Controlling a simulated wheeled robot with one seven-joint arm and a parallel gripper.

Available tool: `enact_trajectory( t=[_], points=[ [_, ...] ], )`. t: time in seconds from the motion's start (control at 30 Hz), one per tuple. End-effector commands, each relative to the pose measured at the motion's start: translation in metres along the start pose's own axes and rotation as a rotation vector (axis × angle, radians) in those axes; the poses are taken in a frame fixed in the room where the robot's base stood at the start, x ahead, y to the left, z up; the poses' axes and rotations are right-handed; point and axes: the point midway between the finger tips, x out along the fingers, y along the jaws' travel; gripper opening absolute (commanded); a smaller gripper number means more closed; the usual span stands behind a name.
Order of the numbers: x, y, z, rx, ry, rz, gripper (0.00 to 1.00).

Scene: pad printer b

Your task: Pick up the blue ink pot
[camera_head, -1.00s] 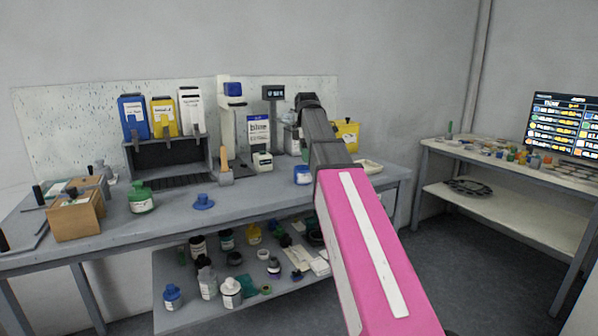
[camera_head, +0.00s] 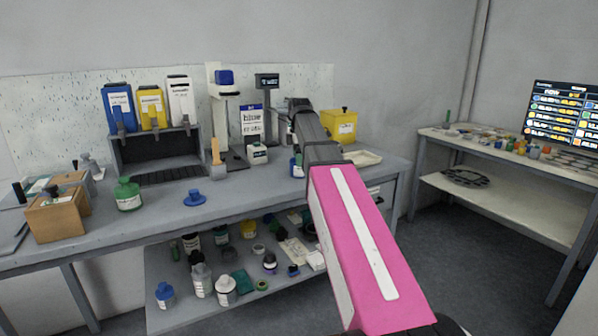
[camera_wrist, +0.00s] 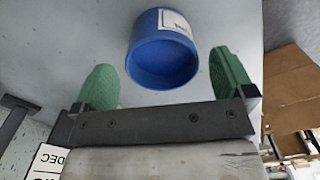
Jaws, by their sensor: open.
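The blue ink pot (camera_wrist: 162,48) is a round blue tub with a white label, in the upper middle of the wrist view. My gripper (camera_wrist: 165,80) has two green fingers spread apart, one on each side of the near part of the pot, with gaps between. In the head view the pot (camera_head: 296,168) stands on the bench, partly hidden by my arm. The fingers are hidden there.
The grey bench (camera_head: 240,192) also holds a blue knobbed piece (camera_head: 194,198), a green bottle (camera_head: 128,195), a brush (camera_head: 217,158), a white-labelled pot (camera_head: 257,153) and a pale tray (camera_head: 363,158). A yellow container (camera_head: 340,125) stands behind my arm. Several pots fill the lower shelf.

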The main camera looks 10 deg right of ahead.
Motion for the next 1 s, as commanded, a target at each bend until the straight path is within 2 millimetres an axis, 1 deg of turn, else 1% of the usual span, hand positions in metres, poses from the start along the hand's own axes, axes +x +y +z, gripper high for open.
enact_trajectory(
  t=[0.2, 0.3, 0.4, 0.57, 0.6, 0.67, 0.7, 0.77, 0.8, 1.0],
  points=[
    [0.030, -0.002, -0.001, 0.000, 0.000, -0.002, 1.00],
    [0.040, -0.002, -0.001, 0.000, 0.000, -0.002, 1.00],
    [0.044, -0.001, -0.001, 0.000, 0.000, 0.000, 1.00],
    [0.044, -0.001, -0.001, 0.000, 0.000, 0.000, 1.00],
    [0.044, -0.001, -0.001, 0.000, 0.000, 0.000, 0.94],
    [0.044, -0.001, -0.001, 0.000, 0.000, 0.000, 0.74],
    [0.044, -0.001, -0.001, 0.000, 0.000, 0.000, 0.61],
    [0.044, -0.001, -0.001, 0.000, 0.000, 0.000, 0.41],
    [0.044, -0.001, -0.001, 0.000, 0.000, 0.000, 0.37],
    [0.043, -0.001, -0.001, 0.000, 0.000, 0.000, 0.37]
  ],
)
